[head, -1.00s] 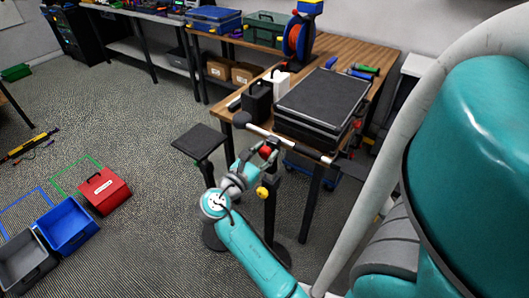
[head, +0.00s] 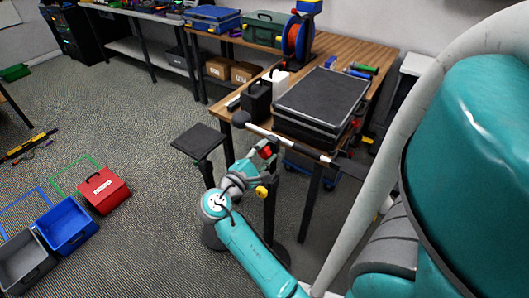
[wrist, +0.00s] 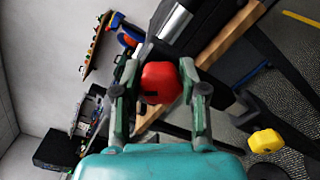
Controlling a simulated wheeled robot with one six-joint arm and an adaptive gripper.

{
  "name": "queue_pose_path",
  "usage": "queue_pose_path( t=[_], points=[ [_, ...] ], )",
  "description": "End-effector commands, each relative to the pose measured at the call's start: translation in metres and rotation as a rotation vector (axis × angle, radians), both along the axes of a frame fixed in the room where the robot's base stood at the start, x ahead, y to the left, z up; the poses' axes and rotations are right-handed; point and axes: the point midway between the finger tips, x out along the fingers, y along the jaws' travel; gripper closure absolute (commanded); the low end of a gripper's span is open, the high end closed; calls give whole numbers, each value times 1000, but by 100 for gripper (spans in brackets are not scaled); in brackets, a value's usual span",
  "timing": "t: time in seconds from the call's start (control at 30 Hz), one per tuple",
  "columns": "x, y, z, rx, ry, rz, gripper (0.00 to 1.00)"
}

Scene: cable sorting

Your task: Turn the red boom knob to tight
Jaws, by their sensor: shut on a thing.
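The red boom knob (head: 266,153) sits below the boom (head: 290,142), a pale rod with a dark ball-like end at its left. In the wrist view the red knob (wrist: 160,83) is between the two fingers, with a dark mark on its face. My gripper (head: 262,151) is shut on it; the fingers also show on both sides of the knob in the wrist view (wrist: 160,76). A yellow knob (head: 261,191) is lower on the stand, also visible in the wrist view (wrist: 265,141). I cannot read how tight the red knob is.
A wooden workbench (head: 345,49) with a black case (head: 321,92) and a cable reel (head: 296,37) stands just behind the boom. A black square-topped stand (head: 198,140) is to the left. Red box (head: 104,190) and blue bin (head: 66,226) lie on the floor farther left.

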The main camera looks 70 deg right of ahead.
Motion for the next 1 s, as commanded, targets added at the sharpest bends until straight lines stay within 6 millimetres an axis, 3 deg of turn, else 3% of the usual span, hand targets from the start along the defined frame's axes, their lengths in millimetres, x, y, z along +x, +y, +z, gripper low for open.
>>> queue_pose_path(
  t=[0.73,0.77,0.83,1.0],
  points=[
    [-1,0,-1,-20,-85,-1,92],
    [-1,0,-1,-20,-85,-1,53],
    [-1,0,-1,-20,-84,-1,35],
    [0,0,-1,-20,-85,-1,33]
  ],
)
